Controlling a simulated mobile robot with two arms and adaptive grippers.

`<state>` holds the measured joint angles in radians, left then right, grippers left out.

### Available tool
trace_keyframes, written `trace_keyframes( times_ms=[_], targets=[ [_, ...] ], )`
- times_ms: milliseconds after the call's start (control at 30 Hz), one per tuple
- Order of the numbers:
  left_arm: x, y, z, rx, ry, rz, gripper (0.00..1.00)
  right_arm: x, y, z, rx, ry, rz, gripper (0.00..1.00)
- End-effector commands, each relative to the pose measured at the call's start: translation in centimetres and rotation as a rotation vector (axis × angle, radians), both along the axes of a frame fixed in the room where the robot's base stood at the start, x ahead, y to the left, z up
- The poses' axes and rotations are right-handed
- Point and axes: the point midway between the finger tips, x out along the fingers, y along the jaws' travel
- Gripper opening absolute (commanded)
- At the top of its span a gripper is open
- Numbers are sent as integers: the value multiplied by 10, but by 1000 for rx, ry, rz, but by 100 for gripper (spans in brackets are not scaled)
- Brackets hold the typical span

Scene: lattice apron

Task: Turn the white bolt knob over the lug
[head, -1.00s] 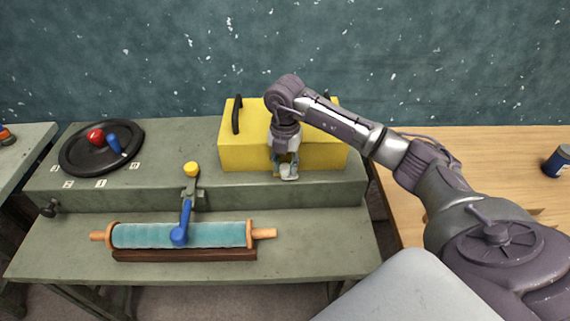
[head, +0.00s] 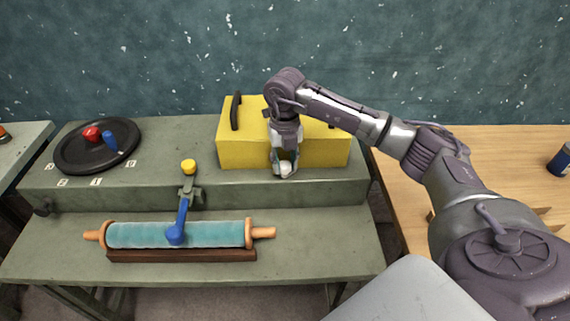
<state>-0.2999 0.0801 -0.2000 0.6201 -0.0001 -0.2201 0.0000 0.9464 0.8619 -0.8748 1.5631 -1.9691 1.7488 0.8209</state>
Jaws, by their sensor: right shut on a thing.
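The yellow box (head: 234,150) stands on the raised back part of the green bench. My right gripper (head: 285,169) points down at the front of this box. It is shut on a small whitish part, the white bolt knob (head: 286,170), which is mostly covered by the fingers. The lug cannot be made out behind the gripper. My left gripper is not in the head view.
A black disc (head: 70,158) with a red and a blue knob lies at the left. A wooden table (head: 400,212) with a dark blue can (head: 561,160) is at the right.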

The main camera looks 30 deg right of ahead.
Motion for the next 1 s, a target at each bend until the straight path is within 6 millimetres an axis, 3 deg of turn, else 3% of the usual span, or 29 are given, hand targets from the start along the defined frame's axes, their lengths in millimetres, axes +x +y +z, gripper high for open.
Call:
trace_keyframes(
  times_ms=[733, 767, 900, 1000],
  targets=[
    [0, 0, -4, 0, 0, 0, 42, 1, 0, 1, -1, -3, 95, 0],
    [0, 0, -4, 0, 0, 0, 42, 1, 0, 1, 0, -3, 95, 40],
    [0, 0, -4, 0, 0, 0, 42, 1, 0, 1, -1, -2, 94, 60],
    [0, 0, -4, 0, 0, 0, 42, 0, 0, 1, -1, -2, 94, 60]
  ],
)
